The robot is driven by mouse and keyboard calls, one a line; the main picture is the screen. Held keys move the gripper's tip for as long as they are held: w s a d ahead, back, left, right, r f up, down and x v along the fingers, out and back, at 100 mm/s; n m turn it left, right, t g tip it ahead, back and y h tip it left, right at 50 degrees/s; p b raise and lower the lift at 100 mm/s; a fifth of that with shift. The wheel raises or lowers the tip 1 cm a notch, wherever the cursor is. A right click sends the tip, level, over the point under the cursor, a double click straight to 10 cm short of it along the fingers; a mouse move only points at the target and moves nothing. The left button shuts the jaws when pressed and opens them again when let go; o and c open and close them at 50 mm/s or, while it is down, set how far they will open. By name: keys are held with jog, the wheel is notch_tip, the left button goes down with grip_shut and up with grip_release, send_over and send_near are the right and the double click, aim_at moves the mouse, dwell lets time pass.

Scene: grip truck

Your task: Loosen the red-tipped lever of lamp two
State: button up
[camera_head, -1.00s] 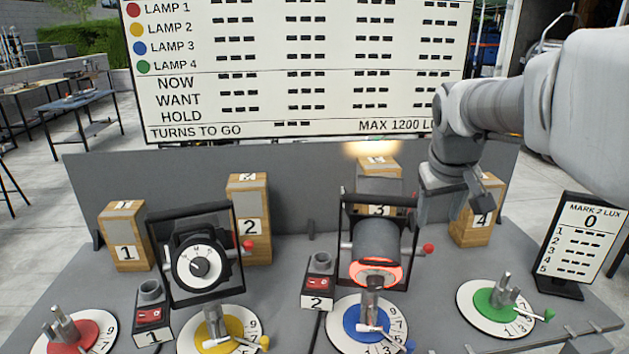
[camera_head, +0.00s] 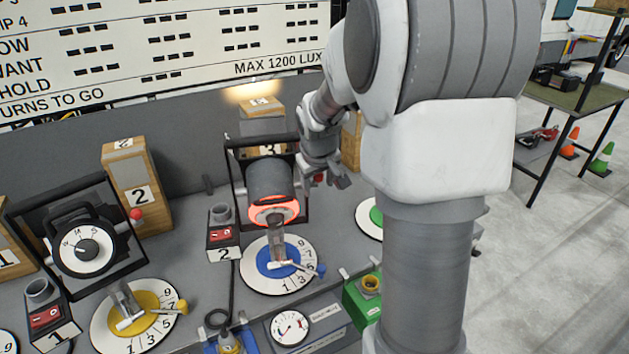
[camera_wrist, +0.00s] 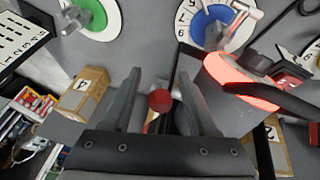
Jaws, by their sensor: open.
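The lamp with the glowing red ring (camera_head: 268,186) hangs in a black yoke behind the box marked 2. Its red-tipped lever (camera_head: 319,176) sticks out on the yoke's right side. My gripper (camera_head: 332,182) is beside that lever, partly overlapping it in the head view. In the wrist view my gripper (camera_wrist: 162,86) is open, and the lever's red ball tip (camera_wrist: 160,101) shows between the two fingers. I cannot tell whether the fingers touch it. The glowing ring (camera_wrist: 232,80) is right of the fingers there.
The blue dial (camera_head: 279,262) lies in front of the lamp, the green dial (camera_head: 370,217) to its right, partly hidden by my arm. The other lamp (camera_head: 86,247) and yellow dial (camera_head: 150,300) are at left. Wooden block 4 (camera_wrist: 85,92) stands left of the fingers in the wrist view.

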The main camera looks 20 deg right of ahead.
grip_shut()
dwell(0.3)
dwell(1.1)
